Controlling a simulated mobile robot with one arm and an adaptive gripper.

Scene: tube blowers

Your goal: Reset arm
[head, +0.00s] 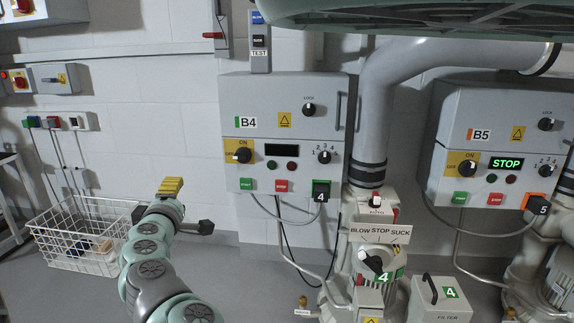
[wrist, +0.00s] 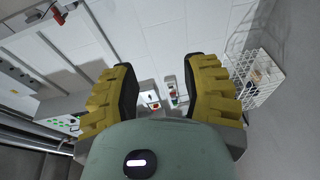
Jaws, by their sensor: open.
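My arm rises from the bottom of the head view, left of the B4 control box (head: 290,130). My gripper (head: 171,186) shows there as a yellow finger pad in front of the white wall, apart from everything. In the wrist view my gripper (wrist: 160,85) has its two yellow-backed, black-padded fingers wide apart, with nothing between them but the distant wall and small wall boxes. The B4 box has a dark display, an ON knob, a lock knob, and green START and red STOP buttons.
A white wire basket (head: 75,240) stands on the floor left of my arm and also shows in the wrist view (wrist: 257,78). The B4 blower (head: 375,250) and a filter box (head: 440,298) stand right. The B5 box (head: 500,140) displays STOP. Floor between basket and blower looks clear.

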